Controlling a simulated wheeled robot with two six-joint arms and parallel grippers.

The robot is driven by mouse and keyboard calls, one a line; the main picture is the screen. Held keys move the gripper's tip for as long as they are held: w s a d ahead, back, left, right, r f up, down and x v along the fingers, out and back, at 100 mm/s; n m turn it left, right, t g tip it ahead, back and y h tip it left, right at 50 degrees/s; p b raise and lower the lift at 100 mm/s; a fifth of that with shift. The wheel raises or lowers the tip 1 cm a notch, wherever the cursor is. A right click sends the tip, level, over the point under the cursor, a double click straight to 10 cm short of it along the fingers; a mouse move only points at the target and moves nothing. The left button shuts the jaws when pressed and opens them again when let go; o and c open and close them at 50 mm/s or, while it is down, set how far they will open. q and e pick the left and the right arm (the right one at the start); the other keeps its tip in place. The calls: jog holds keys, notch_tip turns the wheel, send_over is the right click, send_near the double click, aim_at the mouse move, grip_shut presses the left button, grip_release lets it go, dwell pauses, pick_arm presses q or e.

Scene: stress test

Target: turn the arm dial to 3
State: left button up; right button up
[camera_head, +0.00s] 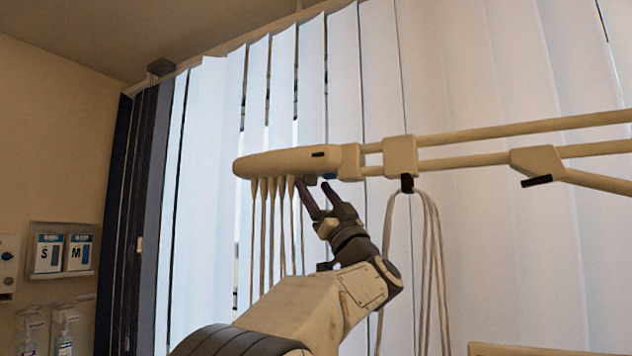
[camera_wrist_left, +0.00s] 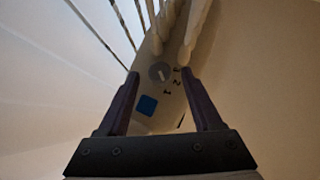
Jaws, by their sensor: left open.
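The cream dental arm unit (camera_head: 270,163) hangs across the head view, with several hoses under its left part. In the left wrist view its underside carries a round grey dial (camera_wrist_left: 160,72) with a light pointer line. Printed digits (camera_wrist_left: 175,82) sit to the dial's right and below; I read 1 and 2, and the top one is partly hidden. I cannot tell which digit the pointer marks. My left gripper (camera_head: 316,184) is just below the unit, open, its fingers on either side of the dial with gaps. In the head view the dial is hidden. My right gripper is not in view.
A blue square (camera_wrist_left: 147,105) lies beside the dial on the underside. Hoses (camera_head: 279,230) hang close to the left of my gripper. A looped cable (camera_head: 430,240) hangs to the right. Vertical blinds (camera_head: 480,90) stand behind. Glove boxes (camera_head: 64,253) are on the left wall.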

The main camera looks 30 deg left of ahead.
pick_arm(q)
grip_shut()
jog(key=t+b, duration=0.1)
jog(key=m+t+h+b, duration=0.1)
jog(key=t+h+b, duration=0.1)
jog(key=shift+s+a+f+m+t, duration=0.2)
jog(key=shift+s+f+m+t, duration=0.1)
jog(key=shift+t, duration=0.1)
jog(key=shift+w+r+m+t+h+b, duration=0.1)
jog(key=shift+r+m+t+h+b, duration=0.2)
jog(key=shift+m+t+h+b, duration=0.65)
jog(key=shift+n+p, duration=0.25)
jog(key=shift+p, duration=0.1)
grip_release()
jog(key=shift+y, duration=0.25)
